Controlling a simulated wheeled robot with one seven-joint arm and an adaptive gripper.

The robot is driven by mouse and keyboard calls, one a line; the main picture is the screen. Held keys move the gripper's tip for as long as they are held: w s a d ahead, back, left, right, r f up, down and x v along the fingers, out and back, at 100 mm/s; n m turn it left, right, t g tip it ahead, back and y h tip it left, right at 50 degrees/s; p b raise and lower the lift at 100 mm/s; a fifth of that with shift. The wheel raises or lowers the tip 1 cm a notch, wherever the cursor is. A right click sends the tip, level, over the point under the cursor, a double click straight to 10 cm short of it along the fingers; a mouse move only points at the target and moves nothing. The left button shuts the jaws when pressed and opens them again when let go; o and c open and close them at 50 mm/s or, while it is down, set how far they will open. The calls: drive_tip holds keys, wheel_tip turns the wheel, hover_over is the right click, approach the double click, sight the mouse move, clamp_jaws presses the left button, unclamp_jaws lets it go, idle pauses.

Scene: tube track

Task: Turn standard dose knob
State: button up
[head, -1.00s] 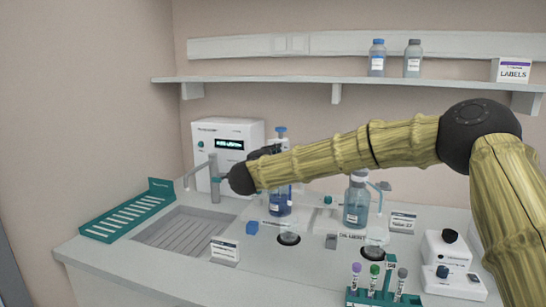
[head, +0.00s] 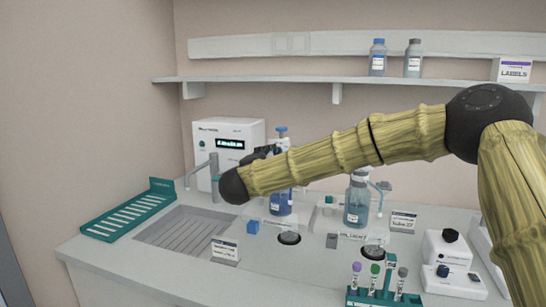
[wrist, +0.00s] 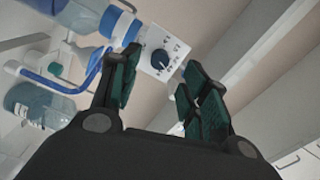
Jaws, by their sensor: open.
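A dark blue round knob (wrist: 160,60) with a pointer sits on a white marked plate (wrist: 168,42) in the wrist view. My gripper (wrist: 158,70) is open, with one green-padded finger on each side of the knob in the picture. No finger visibly touches the knob, and the remaining distance is hard to judge. The knob plate is beside a bottle of blue liquid (wrist: 82,14). In the head view the blue bottle (head: 281,202) stands behind my forearm. My arm hides the knob and most of my gripper there.
A second bottle (head: 357,205) stands to the right, by the diluent label. A tap (head: 214,175) and sink (head: 185,229) are to the left, in front of a white instrument (head: 228,140). A tube rack (head: 383,296) and small stirrer (head: 441,250) stand front right.

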drive_tip(key=v, duration=0.6)
drive_tip(key=shift+s, duration=0.35)
